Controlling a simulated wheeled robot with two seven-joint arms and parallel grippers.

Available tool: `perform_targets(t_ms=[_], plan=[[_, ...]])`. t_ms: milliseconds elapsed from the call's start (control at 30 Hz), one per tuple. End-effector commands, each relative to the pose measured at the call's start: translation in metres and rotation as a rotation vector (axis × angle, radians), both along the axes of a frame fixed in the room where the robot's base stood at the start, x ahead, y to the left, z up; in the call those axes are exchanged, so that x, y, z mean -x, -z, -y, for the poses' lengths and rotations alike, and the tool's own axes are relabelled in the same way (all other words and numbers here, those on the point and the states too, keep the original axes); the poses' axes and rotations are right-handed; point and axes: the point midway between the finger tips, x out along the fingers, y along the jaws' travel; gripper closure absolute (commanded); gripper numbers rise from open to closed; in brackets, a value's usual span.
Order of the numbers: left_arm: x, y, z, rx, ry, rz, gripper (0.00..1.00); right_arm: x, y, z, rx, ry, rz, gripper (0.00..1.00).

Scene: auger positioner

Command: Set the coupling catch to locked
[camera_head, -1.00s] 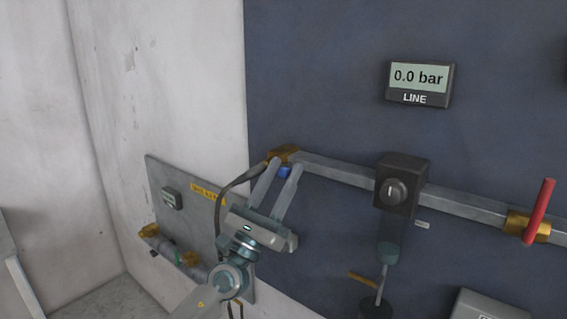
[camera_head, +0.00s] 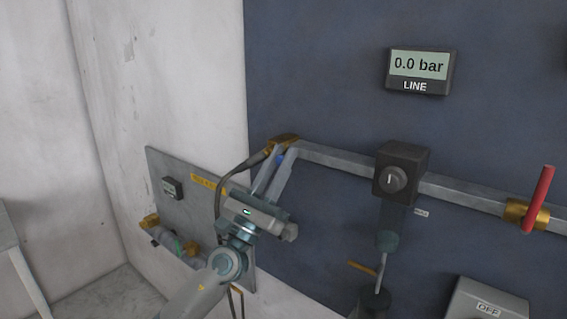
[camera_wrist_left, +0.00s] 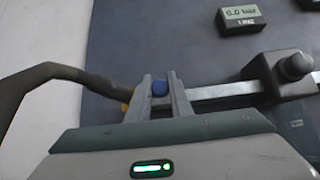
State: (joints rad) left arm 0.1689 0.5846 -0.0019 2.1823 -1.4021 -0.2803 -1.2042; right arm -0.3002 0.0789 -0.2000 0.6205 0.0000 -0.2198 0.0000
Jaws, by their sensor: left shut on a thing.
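The brass coupling (camera_head: 283,139) sits at the left end of the grey pipe on the dark blue panel, with a black hose running into it. The catch's exact setting cannot be read. My right gripper is not in view.
A display (camera_head: 419,70) reads 0.0 bar, LINE. Right of my gripper a black box with a knob (camera_head: 400,175) sits on the pipe (camera_head: 335,158). A red-handled valve (camera_head: 540,200) is farther right. A grey plate with brass fittings (camera_head: 180,215) stands at the left.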

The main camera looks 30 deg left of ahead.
Motion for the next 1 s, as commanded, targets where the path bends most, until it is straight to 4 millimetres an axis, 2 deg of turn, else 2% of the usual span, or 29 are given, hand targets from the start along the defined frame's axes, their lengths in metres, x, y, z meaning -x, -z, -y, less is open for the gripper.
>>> perform_targets(t_ms=[133, 167, 200, 233, 767, 1000], plan=[[0.0, -0.001, -0.002, 0.002, -0.004, 0.002, 1.0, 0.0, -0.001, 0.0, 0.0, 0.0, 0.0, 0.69], [0.0, -0.001, -0.002, 0.002, -0.005, 0.002, 0.74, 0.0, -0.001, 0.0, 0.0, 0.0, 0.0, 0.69], [0.0, -0.001, -0.002, 0.002, -0.005, 0.002, 0.64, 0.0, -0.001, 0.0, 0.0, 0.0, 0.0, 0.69], [0.0, -0.001, -0.002, 0.002, -0.004, 0.002, 0.63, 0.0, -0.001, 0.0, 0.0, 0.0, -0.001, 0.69], [0.0, 0.0, -0.002, 0.001, -0.003, 0.001, 0.63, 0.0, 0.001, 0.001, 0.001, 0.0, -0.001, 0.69], [-0.003, 0.009, -0.004, 0.001, -0.001, -0.001, 0.63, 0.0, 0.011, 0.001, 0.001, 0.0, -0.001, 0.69]])
